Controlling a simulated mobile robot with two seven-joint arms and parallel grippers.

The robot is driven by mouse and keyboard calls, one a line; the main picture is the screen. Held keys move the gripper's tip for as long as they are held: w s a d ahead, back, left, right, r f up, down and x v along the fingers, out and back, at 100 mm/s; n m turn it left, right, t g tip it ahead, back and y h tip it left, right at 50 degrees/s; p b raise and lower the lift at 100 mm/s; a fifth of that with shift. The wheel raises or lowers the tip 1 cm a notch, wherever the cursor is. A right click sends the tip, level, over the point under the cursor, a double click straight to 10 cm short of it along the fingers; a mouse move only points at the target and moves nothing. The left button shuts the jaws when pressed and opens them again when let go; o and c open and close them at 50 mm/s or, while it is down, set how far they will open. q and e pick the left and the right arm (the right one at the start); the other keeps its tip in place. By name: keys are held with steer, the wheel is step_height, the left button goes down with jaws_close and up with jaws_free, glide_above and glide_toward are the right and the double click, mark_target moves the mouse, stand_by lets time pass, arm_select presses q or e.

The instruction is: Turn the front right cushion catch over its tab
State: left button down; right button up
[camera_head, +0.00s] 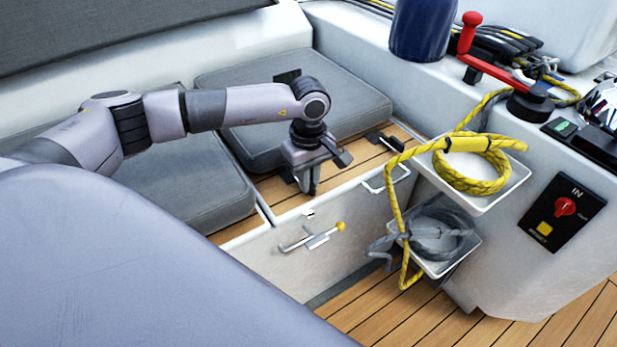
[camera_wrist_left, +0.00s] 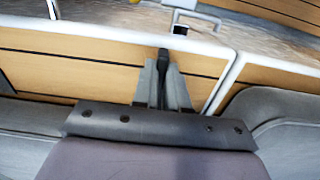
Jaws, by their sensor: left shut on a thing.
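My left gripper (camera_head: 308,190) points down over the wooden strip at the front edge of the right grey seat cushion (camera_head: 345,105). In the left wrist view its fingers (camera_wrist_left: 164,75) are closed on a small black piece, which looks like the front right cushion catch (camera_wrist_left: 163,54). The fingers hide most of this catch, and its tab cannot be made out. Another black fitting (camera_head: 384,142) lies on the wood to the right. My right gripper is not in view.
To the right, a white tray (camera_head: 505,195) holds yellow rope (camera_head: 470,180), and a lower tray holds grey rope (camera_head: 440,235). A red winch handle (camera_head: 490,60) stands behind.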

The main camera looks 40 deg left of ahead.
arm_select(q)
steer(key=c, duration=1.2)
jaws_free()
steer(key=shift+o, duration=0.2)
steer(key=shift+r, duration=0.35)
step_height(320, 180, up, 6)
steer(key=shift+p, duration=0.8)
steer(key=shift+r, duration=0.3)
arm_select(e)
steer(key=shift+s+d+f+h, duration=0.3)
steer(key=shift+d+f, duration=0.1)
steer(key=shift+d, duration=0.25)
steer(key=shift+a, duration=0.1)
